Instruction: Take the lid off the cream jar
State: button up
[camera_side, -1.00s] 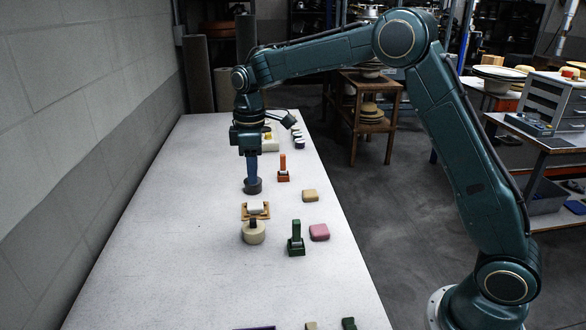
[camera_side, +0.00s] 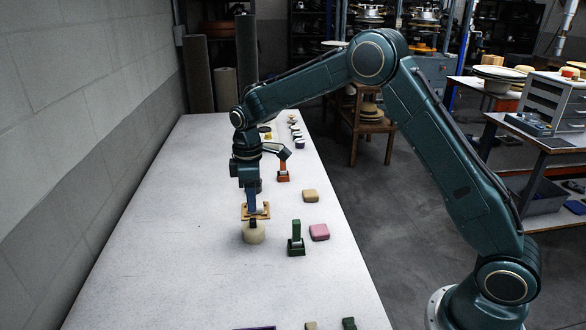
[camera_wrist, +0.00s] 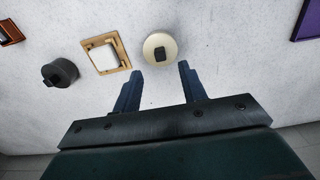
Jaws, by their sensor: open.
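The cream jar (camera_side: 254,236) stands upright on the long table, its lid on with a dark knob (camera_side: 253,224) on top. In the wrist view the jar (camera_wrist: 149,48) and its knob (camera_wrist: 160,54) lie just beyond my fingertips, roughly centred between them. My gripper (camera_side: 251,210) points down above the table, by the wooden tray and a little short of the jar. In the wrist view my gripper (camera_wrist: 161,69) is open and empty, its blue fingers apart.
A wooden tray (camera_wrist: 122,48) with a white block (camera_wrist: 103,57) sits beside the jar. A dark grey jar (camera_wrist: 58,75) stands past it. A green stamp-like piece (camera_side: 296,245) and a pink block (camera_side: 319,232) are to the right. The table's left front is clear.

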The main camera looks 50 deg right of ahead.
aim_at(253, 219)
jog(key=shift+f, duration=0.85)
jog(key=shift+f, duration=2.6)
grip_shut()
